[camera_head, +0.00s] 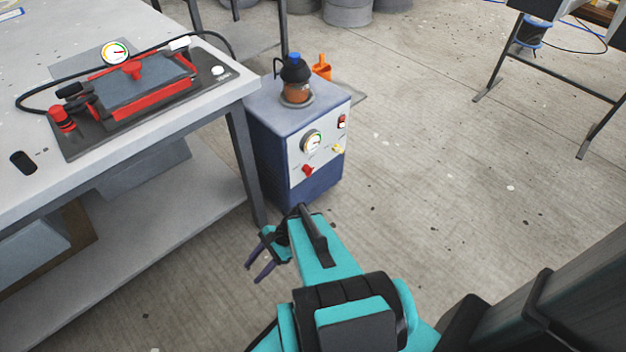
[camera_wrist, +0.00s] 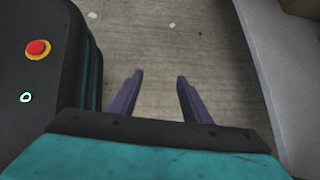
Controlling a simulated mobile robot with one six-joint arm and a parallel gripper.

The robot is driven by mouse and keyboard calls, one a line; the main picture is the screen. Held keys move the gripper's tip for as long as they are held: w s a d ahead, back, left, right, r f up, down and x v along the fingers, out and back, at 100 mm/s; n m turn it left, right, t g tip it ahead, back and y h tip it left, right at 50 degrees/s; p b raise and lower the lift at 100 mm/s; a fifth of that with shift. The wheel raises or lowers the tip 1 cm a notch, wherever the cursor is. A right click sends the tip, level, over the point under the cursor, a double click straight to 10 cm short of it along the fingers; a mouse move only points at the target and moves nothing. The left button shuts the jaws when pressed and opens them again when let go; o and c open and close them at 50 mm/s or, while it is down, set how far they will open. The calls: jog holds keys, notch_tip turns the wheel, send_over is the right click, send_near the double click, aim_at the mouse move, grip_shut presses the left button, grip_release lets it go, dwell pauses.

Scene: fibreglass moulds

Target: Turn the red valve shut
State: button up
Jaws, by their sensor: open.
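Several red parts could be the red valve, and I cannot tell which is meant. A red knob (camera_head: 308,170) sits low on the front of the blue and grey pump unit (camera_head: 285,160), below a round gauge (camera_head: 312,142). A red T-shaped handle (camera_head: 133,69) stands on the mould (camera_head: 135,90) on the table, and a red cylindrical fitting (camera_head: 62,118) sits at the mould's left. My gripper (camera_head: 253,274) is open and empty, low over the floor in front of the pump unit, apart from all of these. Its two purple fingers (camera_wrist: 160,76) show nothing between them.
The grey table (camera_head: 210,110) with a lower shelf (camera_head: 150,235) stands at the left; its leg (camera_head: 245,165) is beside the pump unit. A black-topped jar (camera_head: 296,75) and an orange item (camera_head: 322,68) are at the pump unit. Floor to the right is clear up to a dark stand.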

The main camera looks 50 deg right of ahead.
jog(key=w+d+m+t+b, duration=0.3)
jog(key=w+d+m+t, duration=0.15)
jog(key=d+m, duration=0.3)
jog(key=m+t+h+b, duration=1)
jog(key=m+t, duration=0.1)
jog(key=m, duration=0.7)
send_near(312, 172)
jog(key=s, duration=0.5)
jog(key=shift+w+f, duration=0.1)
jog(key=shift+w, duration=0.05)
jog(key=shift+w, duration=0.2)
jog(key=shift+w+d+b, duration=0.2)
jog(key=shift+w+b, duration=0.6)
jog(key=shift+w, duration=2.55)
jog(key=shift+w+d+b, duration=0.2)
jog(key=shift+w+b, duration=0.6)
jog(key=shift+w, duration=2.55)
jog(key=shift+c, duration=0.5)
